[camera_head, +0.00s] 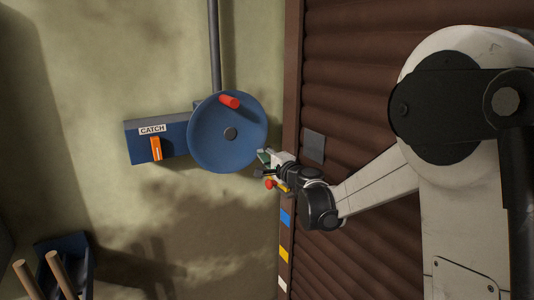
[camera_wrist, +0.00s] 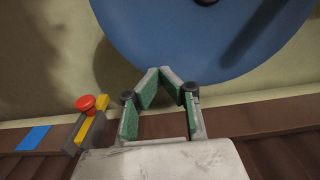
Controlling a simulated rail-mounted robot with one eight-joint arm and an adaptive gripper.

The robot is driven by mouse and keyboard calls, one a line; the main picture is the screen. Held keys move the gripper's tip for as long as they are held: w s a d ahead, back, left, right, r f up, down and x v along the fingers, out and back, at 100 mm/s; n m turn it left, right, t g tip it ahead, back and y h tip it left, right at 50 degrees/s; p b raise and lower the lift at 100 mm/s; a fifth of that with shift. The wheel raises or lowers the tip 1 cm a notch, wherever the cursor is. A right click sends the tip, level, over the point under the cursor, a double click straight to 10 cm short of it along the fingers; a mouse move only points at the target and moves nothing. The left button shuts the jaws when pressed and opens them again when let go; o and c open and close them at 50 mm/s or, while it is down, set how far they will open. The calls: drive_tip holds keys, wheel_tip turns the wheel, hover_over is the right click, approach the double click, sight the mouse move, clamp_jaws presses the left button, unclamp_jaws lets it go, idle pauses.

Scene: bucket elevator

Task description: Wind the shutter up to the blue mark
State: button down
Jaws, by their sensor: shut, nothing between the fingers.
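The brown slatted shutter (camera_head: 350,215) fills the right of the head view, with a grey plate (camera_head: 314,146) on it. The blue mark (camera_head: 285,218) is on the frame post at its left and also shows in the wrist view (camera_wrist: 33,138). The blue handwheel (camera_head: 210,140) has a red handle (camera_head: 229,102) at its upper right. A box labelled CATCH (camera_head: 172,147) carries an upright orange lever (camera_head: 156,148). My gripper (camera_head: 263,155) is shut and empty at the wheel's lower right rim. In the wrist view its fingertips (camera_wrist: 160,72) meet in front of the wheel; contact is unclear.
A yellow mark (camera_head: 284,253) and a white mark (camera_head: 282,284) are below the blue one. A red knob on a yellow and grey block (camera_wrist: 85,103) is close beside my gripper. A blue holder with wooden handles (camera_head: 65,250) is at lower left. The wall between is clear.

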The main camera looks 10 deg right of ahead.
drive_tip(key=a+f+b, duration=0.1)
drive_tip(key=s+a+f+b, duration=0.1)
drive_tip(key=f, duration=0.1)
drive_tip(key=shift+a, duration=0.3)
drive_tip(key=shift+s+a+f+b, duration=0.2)
drive_tip(key=shift+s+a+b, duration=0.1)
drive_tip(key=shift+a, duration=0.25)
drive_tip(key=shift+s+a+f+b, duration=0.15)
drive_tip(key=shift+s+a+f, duration=0.1)
drive_tip(key=shift+a, duration=0.25)
drive_tip(key=shift+s+a, duration=0.1)
drive_tip(key=shift+a, duration=0.1)
